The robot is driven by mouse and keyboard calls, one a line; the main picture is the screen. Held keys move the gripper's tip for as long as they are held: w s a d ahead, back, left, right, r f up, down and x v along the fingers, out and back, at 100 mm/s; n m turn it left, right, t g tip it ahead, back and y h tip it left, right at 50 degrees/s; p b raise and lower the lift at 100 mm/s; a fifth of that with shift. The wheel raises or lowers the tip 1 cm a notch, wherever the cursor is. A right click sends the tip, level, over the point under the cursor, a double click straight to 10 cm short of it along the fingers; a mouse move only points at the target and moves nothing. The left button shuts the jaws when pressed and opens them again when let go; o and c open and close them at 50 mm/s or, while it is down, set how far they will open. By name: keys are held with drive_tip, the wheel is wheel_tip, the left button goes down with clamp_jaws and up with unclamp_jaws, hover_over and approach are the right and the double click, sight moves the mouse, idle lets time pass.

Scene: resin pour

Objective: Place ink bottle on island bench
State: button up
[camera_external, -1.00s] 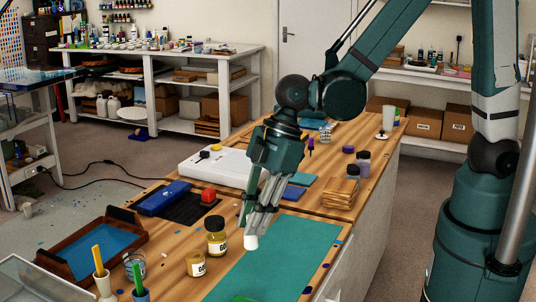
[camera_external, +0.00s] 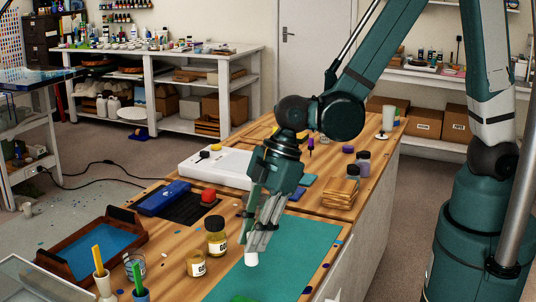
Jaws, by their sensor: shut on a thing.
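My gripper (camera_external: 252,241) points down over the wooden island bench (camera_external: 172,256), above the left part of the green mat (camera_external: 292,248). It is shut on a small white thing (camera_external: 251,259), whose lower end shows below the fingertips. The fingers hide the rest of it, so I cannot tell whether it is the ink bottle. I cannot tell whether it touches the mat. Two yellow-labelled jars, a taller one (camera_external: 216,242) and a shorter one (camera_external: 196,264), stand just left of my gripper.
A white flat device (camera_external: 205,168), blue case (camera_external: 165,198) and red object (camera_external: 208,196) lie behind the gripper. A wooden tray (camera_external: 75,265) and brush cups (camera_external: 104,285) are at left. Stacked wooden pieces (camera_external: 341,194) and purple bottles (camera_external: 362,166) stand at right. The green mat's right part is clear.

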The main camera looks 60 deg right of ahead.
drive_tip(key=shift+f, duration=1.7)
drive_tip(key=shift+f+b, duration=0.1)
drive_tip(key=shift+b, duration=0.2)
drive_tip(key=o, duration=0.9)
drive_tip(key=shift+c, duration=0.2)
drive_tip(key=shift+r, duration=0.25)
drive_tip(key=p+v, duration=0.2)
drive_tip(key=v, duration=0.9)
drive_tip(key=shift+r, duration=0.3)
drive_tip(key=shift+d, duration=0.15)
drive_tip(key=shift+d+r, duration=0.1)
drive_tip(key=shift+r, duration=0.05)
